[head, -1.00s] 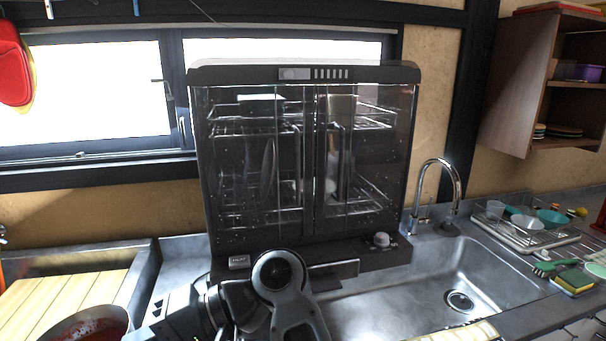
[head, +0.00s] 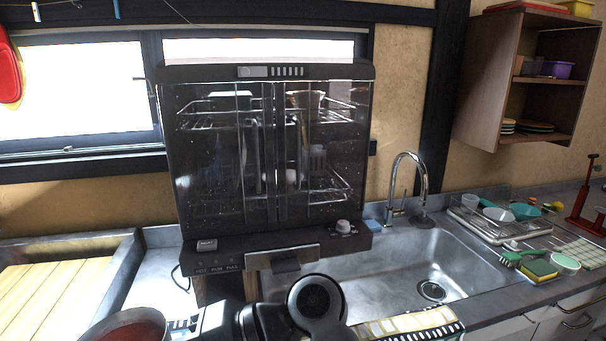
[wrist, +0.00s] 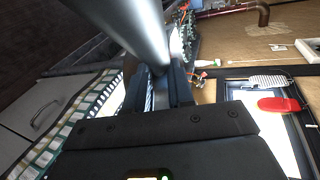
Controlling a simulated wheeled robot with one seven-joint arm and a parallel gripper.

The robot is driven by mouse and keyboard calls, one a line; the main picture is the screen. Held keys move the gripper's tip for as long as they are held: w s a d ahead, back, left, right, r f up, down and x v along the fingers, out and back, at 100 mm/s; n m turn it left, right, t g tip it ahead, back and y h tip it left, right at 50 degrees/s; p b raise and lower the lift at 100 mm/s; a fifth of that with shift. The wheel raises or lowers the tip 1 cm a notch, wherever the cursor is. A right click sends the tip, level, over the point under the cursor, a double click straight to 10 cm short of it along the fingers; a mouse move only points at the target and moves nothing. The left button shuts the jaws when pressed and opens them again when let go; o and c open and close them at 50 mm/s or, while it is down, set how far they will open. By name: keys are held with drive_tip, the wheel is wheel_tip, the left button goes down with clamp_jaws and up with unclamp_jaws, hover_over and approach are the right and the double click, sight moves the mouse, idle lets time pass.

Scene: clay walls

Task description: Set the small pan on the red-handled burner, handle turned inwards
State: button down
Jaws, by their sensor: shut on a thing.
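In the wrist view my gripper (wrist: 160,92) is shut on a smooth grey bar (wrist: 130,25), which looks like a pan handle. The bar runs from between the fingers to the top left edge. What it belongs to is out of that view. In the head view a round metal pan (head: 125,328) with a red inside shows at the bottom left, cut by the frame edge. I cannot tell whether the bar is its handle. My fingers are hidden in the head view; only arm links show at the bottom. No burner or red burner handle can be made out.
A dark glass-fronted dish cabinet (head: 262,150) stands against the window. Right of it are a tap (head: 407,180), a sink (head: 405,268) and a drying tray (head: 500,222). A slatted wooden board (head: 50,300) lies left. A red stand (head: 585,205) is at the far right.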

drive_tip(key=w+d+f+m+t+h, duration=0.1)
drive_tip(key=d+f+m+t+h, duration=0.65)
drive_tip(key=d, duration=0.75)
drive_tip(key=w+d+f+m+t+h, duration=0.15)
drive_tip(key=d+f+m+t, duration=0.35)
drive_tip(key=d+f, duration=0.8)
drive_tip(key=d+f+m+t+h, duration=0.5)
drive_tip(key=d+m, duration=0.3)
drive_tip(key=d, duration=1)
wheel_tip(320, 180, down, 5)
drive_tip(key=b, duration=0.5)
drive_tip(key=a, duration=0.7)
drive_tip(key=shift+a+f, duration=0.15)
drive_tip(key=shift+a, duration=0.05)
